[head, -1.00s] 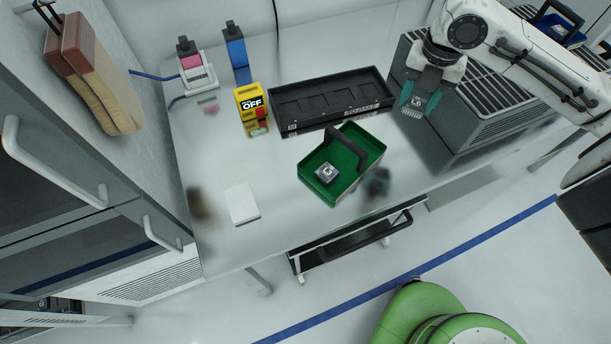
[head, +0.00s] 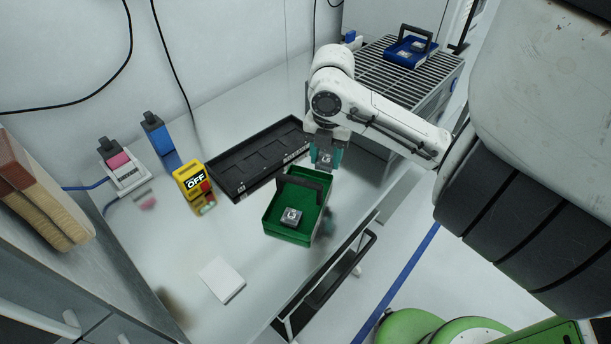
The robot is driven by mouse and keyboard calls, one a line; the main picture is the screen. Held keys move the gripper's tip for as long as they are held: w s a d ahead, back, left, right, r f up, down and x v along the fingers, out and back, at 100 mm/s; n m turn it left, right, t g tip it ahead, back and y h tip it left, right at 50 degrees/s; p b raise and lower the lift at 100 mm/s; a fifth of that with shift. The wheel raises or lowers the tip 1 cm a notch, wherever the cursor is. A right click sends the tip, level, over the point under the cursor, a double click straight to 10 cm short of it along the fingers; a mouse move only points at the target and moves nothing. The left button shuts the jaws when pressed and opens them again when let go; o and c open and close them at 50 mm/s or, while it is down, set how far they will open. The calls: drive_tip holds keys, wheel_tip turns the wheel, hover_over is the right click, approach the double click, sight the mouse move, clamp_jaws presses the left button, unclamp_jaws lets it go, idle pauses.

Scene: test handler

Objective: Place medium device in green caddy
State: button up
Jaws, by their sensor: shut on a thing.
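The green caddy (head: 272,219) stands on the steel table, with a dark handle across its far part. One small grey device (head: 291,216) lies inside it in the near part. My gripper (head: 325,162) is just beyond the caddy's far end, fingers pointing down. It is shut on a grey device (head: 326,157) marked with a pale logo, held between the teal fingers. The device's lower part and its exact height over the caddy rim are hard to tell.
A black tray (head: 228,183) lies behind the caddy. A blue caddy (head: 410,55) sits on the grated unit (head: 372,68). A white pad (head: 221,279) lies in front.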

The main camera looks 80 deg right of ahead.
drive_tip(key=w+f, duration=0.4)
drive_tip(key=f, duration=0.1)
drive_tip(key=shift+f, duration=0.1)
drive_tip(key=shift+w+f+b, duration=0.2)
drive_tip(key=shift+f+b, duration=0.5)
drive_tip(key=shift+f, duration=1)
drive_tip(key=shift+f, duration=0.15)
drive_tip(key=o, duration=1)
drive_tip(key=shift+o, duration=0.2)
wheel_tip(320, 180, up, 12)
drive_tip(key=p, duration=0.3)
